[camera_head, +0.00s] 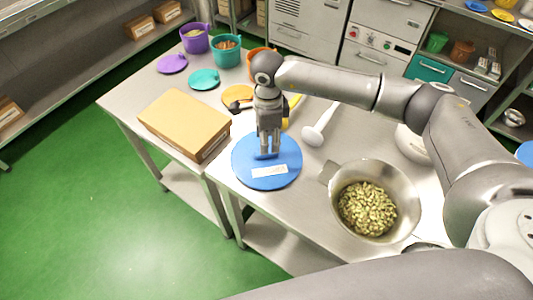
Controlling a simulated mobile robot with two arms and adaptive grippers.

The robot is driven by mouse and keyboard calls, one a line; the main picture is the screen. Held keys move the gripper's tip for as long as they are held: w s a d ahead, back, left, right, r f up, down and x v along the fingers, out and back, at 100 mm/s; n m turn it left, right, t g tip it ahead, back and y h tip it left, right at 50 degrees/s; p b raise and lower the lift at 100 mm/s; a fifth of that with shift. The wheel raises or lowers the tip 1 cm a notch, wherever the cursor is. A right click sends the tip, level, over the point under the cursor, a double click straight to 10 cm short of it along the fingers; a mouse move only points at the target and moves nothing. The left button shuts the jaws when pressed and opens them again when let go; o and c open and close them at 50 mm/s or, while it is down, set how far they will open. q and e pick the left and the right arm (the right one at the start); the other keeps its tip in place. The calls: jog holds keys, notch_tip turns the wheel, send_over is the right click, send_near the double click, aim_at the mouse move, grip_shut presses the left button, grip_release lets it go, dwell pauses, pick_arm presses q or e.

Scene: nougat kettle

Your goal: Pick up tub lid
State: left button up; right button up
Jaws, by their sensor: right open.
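A round blue tub lid (252,177) with a white label lies flat on the steel table near its front edge. My right gripper (268,151) points down over the back part of this lid. Its fingers are open with nothing seen between them. The fingertips are at or just above the lid's surface; I cannot tell whether they touch it. The gripper hides part of the lid's far edge. My left gripper is not in view.
A steel pan (408,190) of green nuts stands right of the lid. A white mallet-like tool (314,136) lies behind. A cardboard box (184,122) sits to the left. Purple (195,43) and teal (227,58) tubs stand farther back, near smaller purple (172,64) and teal (204,79) lids.

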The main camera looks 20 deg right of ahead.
aim_at(267, 156)
jog(key=shift+f, duration=0.3)
jog(key=shift+w+f+p, duration=0.15)
jog(key=shift+f+p, duration=0.2)
notch_tip(267, 156, down, 4)
jog(key=shift+a+f+p, duration=0.1)
jog(key=shift+a+p, duration=0.05)
jog(key=shift+p, duration=0.9)
jog(key=shift+f, duration=0.25)
jog(key=shift+c, duration=0.5)
jog(key=c, duration=0.5)
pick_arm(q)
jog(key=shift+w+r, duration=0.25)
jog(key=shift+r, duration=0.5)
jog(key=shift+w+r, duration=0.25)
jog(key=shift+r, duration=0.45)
pick_arm(e)
grip_shut()
